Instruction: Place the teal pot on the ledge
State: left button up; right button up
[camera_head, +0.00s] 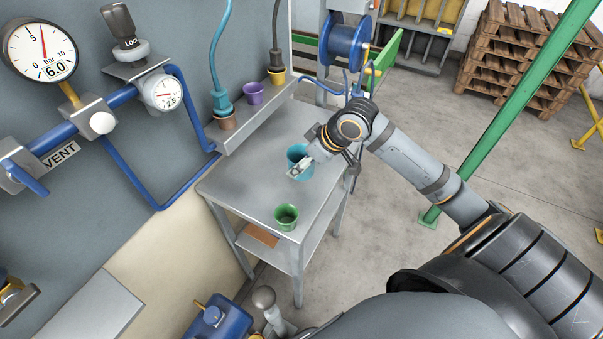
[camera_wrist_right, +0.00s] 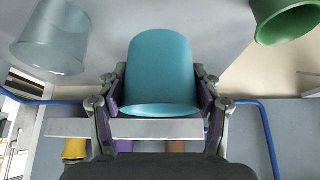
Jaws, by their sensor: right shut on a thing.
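The teal pot (camera_head: 297,153) is over the grey metal table, with my right gripper (camera_head: 301,168) shut on it. In the right wrist view the teal pot (camera_wrist_right: 160,70) sits between the two fingers. I cannot tell whether its base touches the table. The ledge (camera_head: 242,115) runs along the wall behind the table, to the left of and apart from the pot; its edge also shows in the right wrist view (camera_wrist_right: 140,129). My left gripper is not in view.
On the ledge stand a brown pot (camera_head: 227,122), a purple pot (camera_head: 253,93) and a yellow pot (camera_head: 277,77); the brown and yellow ones have cabled plugs above them. A green pot (camera_head: 286,217) stands on the table (camera_head: 235,190). A clear pot (camera_wrist_right: 50,40) shows in the wrist view.

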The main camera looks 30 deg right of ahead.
jog(key=shift+w+d+f, duration=0.15)
jog(key=shift+w+f, duration=0.35)
jog(key=shift+f, duration=0.05)
jog(key=shift+w+d+f, duration=0.2)
jog(key=shift+w+f, duration=0.05)
jog(key=shift+f, duration=0.15)
notch_tip(320, 180, down, 3)
jog(key=shift+w+f, duration=0.15)
jog(key=shift+f, duration=0.05)
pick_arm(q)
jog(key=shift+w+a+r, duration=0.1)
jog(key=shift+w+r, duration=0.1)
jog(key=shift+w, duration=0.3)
pick_arm(e)
jog(key=shift+f, duration=0.2)
jog(key=o, duration=1)
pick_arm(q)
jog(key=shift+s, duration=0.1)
